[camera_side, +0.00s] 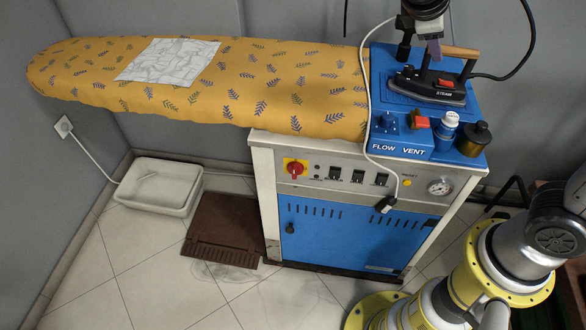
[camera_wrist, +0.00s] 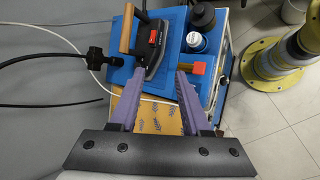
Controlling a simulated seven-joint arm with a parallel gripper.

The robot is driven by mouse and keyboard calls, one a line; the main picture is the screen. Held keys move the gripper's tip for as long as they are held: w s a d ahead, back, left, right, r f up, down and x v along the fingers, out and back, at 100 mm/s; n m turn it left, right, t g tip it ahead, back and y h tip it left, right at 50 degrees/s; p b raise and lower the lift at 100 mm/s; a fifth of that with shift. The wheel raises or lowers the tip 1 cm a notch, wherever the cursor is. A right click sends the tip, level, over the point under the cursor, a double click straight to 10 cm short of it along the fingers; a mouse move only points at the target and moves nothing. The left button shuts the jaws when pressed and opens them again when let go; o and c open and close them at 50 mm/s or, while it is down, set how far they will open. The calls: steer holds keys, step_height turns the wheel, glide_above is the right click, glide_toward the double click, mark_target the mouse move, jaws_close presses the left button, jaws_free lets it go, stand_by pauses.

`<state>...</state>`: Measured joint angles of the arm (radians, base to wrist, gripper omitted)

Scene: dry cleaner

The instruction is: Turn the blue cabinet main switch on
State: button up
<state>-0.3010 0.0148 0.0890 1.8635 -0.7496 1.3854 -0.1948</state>
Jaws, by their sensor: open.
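The blue cabinet (camera_side: 335,235) stands under the ironing board, with a pale control panel across its front. The main switch (camera_side: 294,168) is a red rotary knob on a yellow plate at the panel's left end. Its exact setting is too small to read. My gripper (camera_side: 434,50) is above the blue top near the iron, well above and to the right of the switch. In the wrist view, its two purple fingers (camera_wrist: 160,74) are apart with nothing held between them. The switch does not show in the wrist view.
The iron (camera_side: 430,85) rests on the blue top beside bottles (camera_side: 475,139) and a red-topped control (camera_side: 422,122). A white cable (camera_side: 366,110) hangs across the panel. Black rockers (camera_side: 358,176) and a gauge (camera_side: 440,186) sit right of the switch. The yellow board (camera_side: 300,85) overhangs left.

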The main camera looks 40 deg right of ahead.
steer(key=w+a+f+n+t+h, duration=0.45)
steer(key=w+a+f+n, duration=0.45)
steer(key=w+a+f, duration=0.75)
steer(key=s+a+f+n+t+h, duration=0.1)
steer(key=s+a+f+n+t, duration=0.25)
steer(key=a+f, duration=0.65)
steer(key=n+t+y, duration=0.1)
steer(key=n+t, duration=0.3)
steer(key=n, duration=0.2)
glide_toward(294, 172)
steer(key=x, duration=0.8)
steer(key=shift+w+d, duration=0.15)
jaws_close()
